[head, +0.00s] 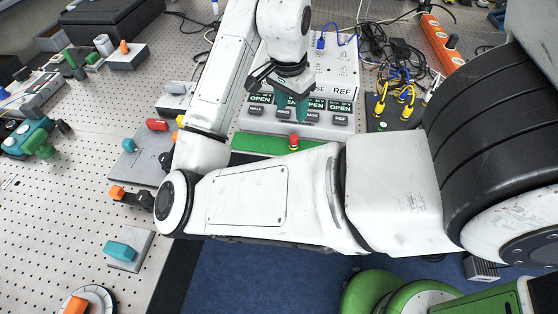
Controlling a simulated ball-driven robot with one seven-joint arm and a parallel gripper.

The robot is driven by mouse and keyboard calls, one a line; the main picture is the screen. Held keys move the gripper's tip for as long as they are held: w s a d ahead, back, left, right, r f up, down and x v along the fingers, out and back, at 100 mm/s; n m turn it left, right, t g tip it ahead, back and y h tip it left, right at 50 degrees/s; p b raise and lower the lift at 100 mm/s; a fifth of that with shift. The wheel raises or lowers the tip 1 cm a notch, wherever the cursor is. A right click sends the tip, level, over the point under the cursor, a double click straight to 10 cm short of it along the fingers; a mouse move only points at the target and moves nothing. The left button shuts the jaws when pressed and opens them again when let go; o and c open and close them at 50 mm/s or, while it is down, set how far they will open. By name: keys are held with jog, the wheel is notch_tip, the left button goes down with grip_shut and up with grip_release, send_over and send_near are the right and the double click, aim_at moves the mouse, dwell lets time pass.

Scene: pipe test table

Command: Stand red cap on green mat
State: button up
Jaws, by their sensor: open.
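The green mat (262,142) is a narrow strip in front of the white control panel; my arm hides its front part. A small red cap (293,139) with a yellowish lower part appears upright on the mat, close to the edge of my arm. My gripper (292,108), with teal fingers, is over the front of the panel, behind the red cap in the picture. It is open, and I see nothing between its fingers. Whether the fingertips touch the panel is hard to tell.
The control panel (340,118) has lit green labels and dark buttons. A grey plate (130,165) with a red fitting (157,124) lies to the left. Yellow connectors (404,112) and cables lie at the right, near an orange power strip (440,42).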

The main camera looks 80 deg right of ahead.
jog(key=w+d+n+h, duration=0.2)
jog(key=d+n+h, duration=0.2)
jog(key=n+h, duration=0.15)
jog(key=w+a+f+n+t+y, duration=0.15)
jog(key=w+a+f+n, duration=0.25)
jog(key=a+f+n, duration=0.5)
jog(key=s+a+f+n+y, duration=0.2)
jog(key=a+f, duration=0.4)
jog(key=a, duration=0.3)
jog(key=s+a+f+n+y, duration=0.3)
jog(key=s+a+f+n, duration=0.2)
jog(key=a, duration=0.5)
jog(key=shift+f+n, duration=0.75)
jog(key=shift+f, duration=0.15)
jog(key=shift+c, duration=0.3)
